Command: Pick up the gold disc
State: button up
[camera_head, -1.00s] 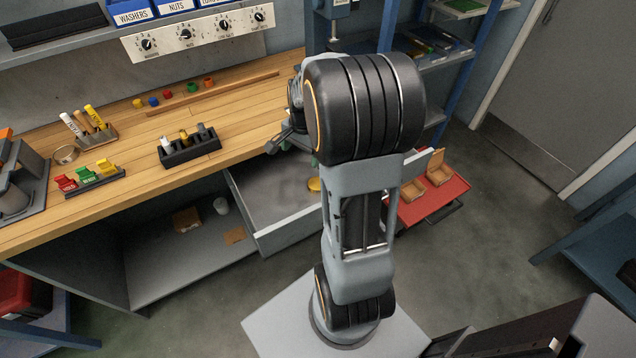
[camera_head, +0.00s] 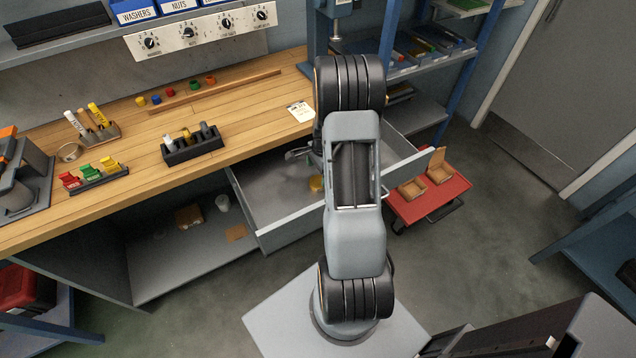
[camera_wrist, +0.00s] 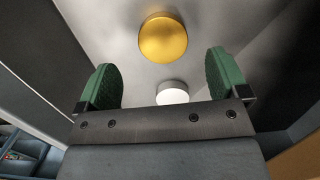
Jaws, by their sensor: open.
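The gold disc (camera_head: 316,184) lies in the open grey drawer (camera_head: 292,233) under the workbench, partly beside my arm in the head view. In the wrist view the gold disc (camera_wrist: 163,39) sits beyond the fingertips, roughly centred between them. A white round piece (camera_wrist: 172,92) lies between the green fingers, nearer the gripper's base in that picture. My gripper (camera_wrist: 163,68) is open, with nothing held. In the head view my arm hides most of the gripper; a grey part of it shows over the drawer.
The drawer's walls surround the disc. The wooden worktop (camera_head: 250,105) overhangs at the back left, with a black holder (camera_head: 193,150) near its edge. A red tray (camera_head: 430,199) with open boxes stands right of the drawer. A blue shelf rack stands behind my arm.

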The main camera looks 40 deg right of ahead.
aim_at(318, 181)
jog(key=shift+w+a+f+p, duration=0.1)
jog(key=shift+f+p, duration=0.1)
jog(key=shift+f, duration=1.1)
jog(key=shift+w+a+f+p, duration=0.1)
jog(key=shift+f+p, duration=0.1)
jog(key=shift+f, duration=1.1)
jog(key=c, duration=1.2)
jog(key=shift+c, duration=0.6)
jog(key=shift+r, duration=0.15)
